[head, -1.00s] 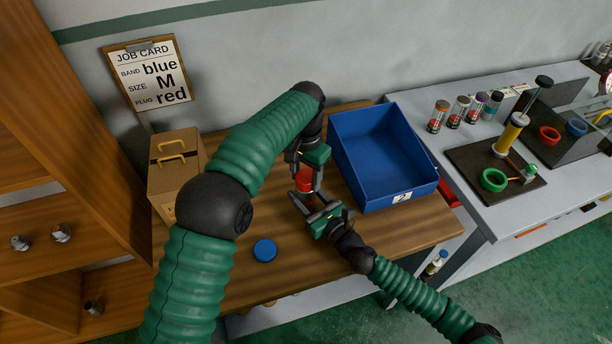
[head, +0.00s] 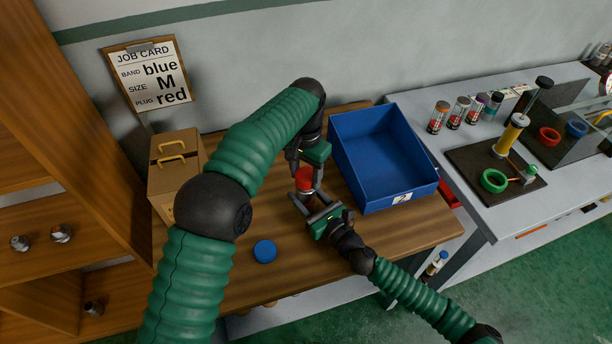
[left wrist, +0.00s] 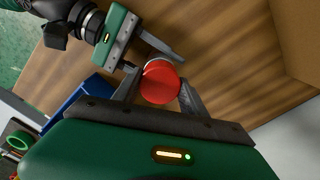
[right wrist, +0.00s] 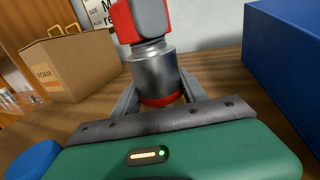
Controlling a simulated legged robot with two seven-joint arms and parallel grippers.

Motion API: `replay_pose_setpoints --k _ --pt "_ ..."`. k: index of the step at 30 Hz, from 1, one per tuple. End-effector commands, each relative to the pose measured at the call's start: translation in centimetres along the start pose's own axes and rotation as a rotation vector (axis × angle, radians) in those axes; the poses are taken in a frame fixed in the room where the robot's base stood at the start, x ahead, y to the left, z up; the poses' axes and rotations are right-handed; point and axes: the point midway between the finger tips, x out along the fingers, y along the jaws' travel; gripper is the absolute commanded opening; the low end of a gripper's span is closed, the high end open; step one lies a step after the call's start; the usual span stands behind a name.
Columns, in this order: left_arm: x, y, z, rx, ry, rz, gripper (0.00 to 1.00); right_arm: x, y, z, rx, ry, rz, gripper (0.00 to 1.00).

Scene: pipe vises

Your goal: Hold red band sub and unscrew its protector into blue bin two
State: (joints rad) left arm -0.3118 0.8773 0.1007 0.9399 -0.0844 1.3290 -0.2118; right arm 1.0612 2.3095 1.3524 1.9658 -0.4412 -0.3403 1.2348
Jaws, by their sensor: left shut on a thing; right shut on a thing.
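The sub (right wrist: 153,75) stands upright, with a silver body, a red band low down and a narrower threaded neck showing above. A red protector (right wrist: 125,20) sits at the top of the neck; its round red top shows in the left wrist view (left wrist: 160,84). My left gripper (head: 304,170) is shut on the protector from above. My right gripper (right wrist: 158,98) is shut around the lower part of the sub, near the red band. Blue bin two (head: 401,197), labelled 2, stands open just right of both grippers and looks empty.
A blue disc-like cap (head: 265,251) lies on the wooden table (head: 385,232) near its front. A cardboard box (head: 174,165) with handles stands at the left back. A job card (head: 148,75) hangs on the wall. A second bench with tools is at right.

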Motion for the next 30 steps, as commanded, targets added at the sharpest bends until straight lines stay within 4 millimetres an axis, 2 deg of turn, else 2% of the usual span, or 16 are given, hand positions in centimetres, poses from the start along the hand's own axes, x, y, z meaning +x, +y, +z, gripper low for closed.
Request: replay_pose_setpoints --k 9,19,27,30 --pt "-1.1 0.0 0.0 0.000 0.002 0.000 0.01 0.0 -0.1 -0.1 0.000 0.001 -0.002 0.00" --pt "-1.3 0.0 0.0 0.000 0.001 0.000 0.01 0.0 -0.1 -0.1 0.001 0.001 -0.002 0.00" --pt "-4.9 0.0 -0.1 0.001 0.002 0.000 0.01 0.0 -0.1 -0.1 0.000 0.001 -0.002 0.00" --pt "-5.2 0.0 0.0 0.001 0.000 0.000 0.01 0.0 -0.1 -0.1 0.001 0.001 -0.002 0.00"
